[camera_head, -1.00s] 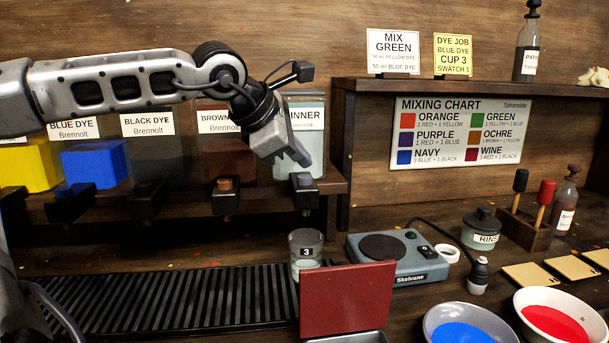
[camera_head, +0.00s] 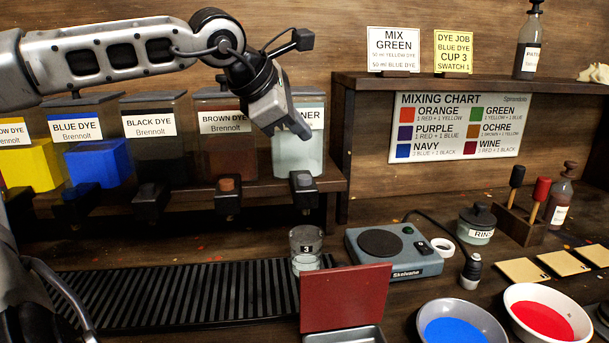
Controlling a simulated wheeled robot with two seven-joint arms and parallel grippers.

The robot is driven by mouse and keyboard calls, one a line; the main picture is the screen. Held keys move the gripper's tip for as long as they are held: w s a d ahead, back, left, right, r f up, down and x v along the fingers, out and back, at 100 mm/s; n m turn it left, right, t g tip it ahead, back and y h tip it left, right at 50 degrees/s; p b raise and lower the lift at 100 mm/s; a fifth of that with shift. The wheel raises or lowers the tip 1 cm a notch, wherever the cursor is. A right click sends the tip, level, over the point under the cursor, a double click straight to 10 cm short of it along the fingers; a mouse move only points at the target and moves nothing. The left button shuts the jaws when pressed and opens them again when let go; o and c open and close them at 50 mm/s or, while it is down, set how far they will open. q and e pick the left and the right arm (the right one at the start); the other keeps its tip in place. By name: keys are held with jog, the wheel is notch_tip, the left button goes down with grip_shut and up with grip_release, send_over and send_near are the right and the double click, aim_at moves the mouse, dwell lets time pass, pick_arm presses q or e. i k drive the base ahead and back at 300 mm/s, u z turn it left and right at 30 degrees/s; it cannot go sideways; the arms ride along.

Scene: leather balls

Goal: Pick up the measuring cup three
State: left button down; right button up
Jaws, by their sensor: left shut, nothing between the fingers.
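Measuring cup three (camera_head: 305,248) is a clear glass marked 3. It stands upright by the right end of the black slatted drip grate, below the thinner dispenser's tap. A red panel partly overlaps its lower right side. My left gripper (camera_head: 301,132) is shut and empty. It hangs in front of the thinner tank, well above the cup and apart from it, pointing down and right. My right gripper is not in view.
The red panel (camera_head: 344,298) stands in front of the cup. A hot plate (camera_head: 394,252) is at its right. Bowls of blue (camera_head: 462,325) and red (camera_head: 543,315) dye stand front right.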

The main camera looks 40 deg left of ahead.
aim_at(306, 241)
jog(key=u, duration=1.25)
jog(key=k, duration=1)
jog(key=u, duration=0.1)
